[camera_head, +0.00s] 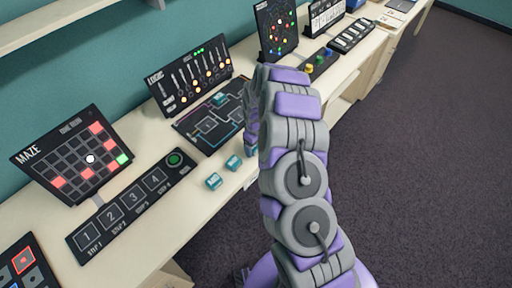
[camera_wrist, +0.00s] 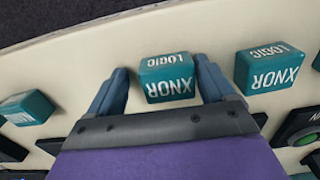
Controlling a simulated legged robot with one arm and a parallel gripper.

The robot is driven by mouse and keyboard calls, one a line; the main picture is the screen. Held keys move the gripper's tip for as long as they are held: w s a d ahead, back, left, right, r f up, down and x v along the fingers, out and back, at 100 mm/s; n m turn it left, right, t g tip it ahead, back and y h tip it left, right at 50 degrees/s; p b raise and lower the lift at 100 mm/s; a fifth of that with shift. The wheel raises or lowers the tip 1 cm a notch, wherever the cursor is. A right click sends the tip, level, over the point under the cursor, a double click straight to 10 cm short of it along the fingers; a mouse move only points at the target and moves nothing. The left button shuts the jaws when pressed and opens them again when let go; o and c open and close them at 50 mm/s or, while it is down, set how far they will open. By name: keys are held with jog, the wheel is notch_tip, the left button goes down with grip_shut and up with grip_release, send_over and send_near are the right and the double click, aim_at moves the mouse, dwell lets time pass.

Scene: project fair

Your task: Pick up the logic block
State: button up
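A teal logic block (camera_wrist: 167,78) with white XNOR and LOGIC lettering sits on the pale table, between the fingers of my gripper (camera_wrist: 162,66) in the wrist view. The fingers are open, one on each side of the block, and the block does not look clamped. A second teal XNOR block (camera_wrist: 270,68) lies to the right, outside the fingers. Another teal block (camera_wrist: 27,107) lies to the left. In the head view, two teal blocks (camera_head: 213,181) (camera_head: 233,162) stand near the table's front edge, left of my arm. My arm hides most of the gripper there.
A dark circuit board (camera_head: 212,125) with another teal block (camera_head: 220,99) on it lies behind. A maze panel (camera_head: 72,155) and numbered step panel (camera_head: 130,205) are at left. More displays stand along the table to the far right. Dark carpet is open at right.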

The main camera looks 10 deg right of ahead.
jog(key=shift+a, duration=0.9)
jog(key=c, duration=0.6)
jog(key=shift+d, duration=0.35)
jog(key=c, duration=0.3)
jog(key=shift+d, duration=0.35)
jog(key=shift+c, duration=0.2)
jog(key=shift+r, duration=0.15)
